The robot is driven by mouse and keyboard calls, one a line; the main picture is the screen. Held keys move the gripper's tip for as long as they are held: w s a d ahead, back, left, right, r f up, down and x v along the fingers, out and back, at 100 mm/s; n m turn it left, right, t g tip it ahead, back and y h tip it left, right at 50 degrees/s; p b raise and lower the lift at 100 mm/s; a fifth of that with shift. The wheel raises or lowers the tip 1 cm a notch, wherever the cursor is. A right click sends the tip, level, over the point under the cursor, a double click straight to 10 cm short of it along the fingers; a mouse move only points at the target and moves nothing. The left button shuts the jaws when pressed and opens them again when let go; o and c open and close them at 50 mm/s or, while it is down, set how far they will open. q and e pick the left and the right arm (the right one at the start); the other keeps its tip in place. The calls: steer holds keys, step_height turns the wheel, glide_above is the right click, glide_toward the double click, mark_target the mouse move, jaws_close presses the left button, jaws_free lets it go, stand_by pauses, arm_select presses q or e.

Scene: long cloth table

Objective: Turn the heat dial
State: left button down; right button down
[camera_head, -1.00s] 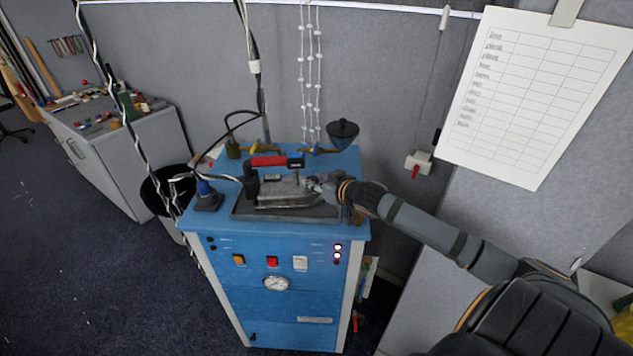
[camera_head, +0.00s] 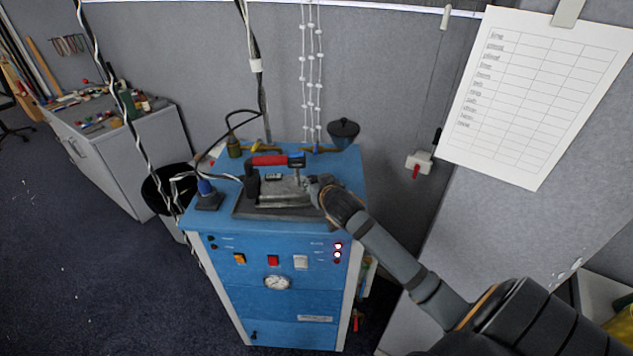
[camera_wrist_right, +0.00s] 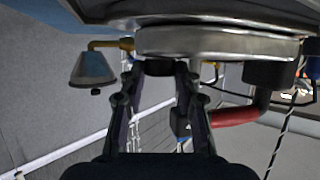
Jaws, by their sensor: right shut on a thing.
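A metal iron with a red handle (camera_head: 270,160) lies on a dark pad (camera_head: 243,210) on top of the blue cabinet (camera_head: 205,220). My right gripper (camera_head: 314,187) is at the iron's right end. In the right wrist view the iron's rounded metal body (camera_wrist_right: 220,42) fills the top. There the right gripper's fingers (camera_wrist_right: 157,82) stand on either side of a small dark knob (camera_wrist_right: 160,68), which looks like the heat dial, and are shut on it. The dial's marks are not visible, and the gripper hides it in the head view. My left gripper is not in view.
Cables hang behind and left of the iron. Switches and a gauge (camera_head: 277,283) are on the cabinet front.

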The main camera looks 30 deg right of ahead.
steer(key=m+h, duration=0.1)
steer(key=m+g+h+b, duration=0.1)
steer(key=shift+w+a+f+m+h, duration=0.15)
steer(key=shift+a+f+m+h, duration=0.05)
steer(key=shift+a+m+h, duration=0.2)
steer(key=shift+r+m+g+h+b, duration=0.1)
steer(key=shift+m+g+h+b, duration=0.3)
steer(key=shift+m+g+h, duration=0.1)
steer(key=c, duration=1)
jaws_free()
steer(key=shift+w+d, duration=0.1)
steer(key=shift+d, duration=0.05)
steer(key=shift+o, duration=0.2)
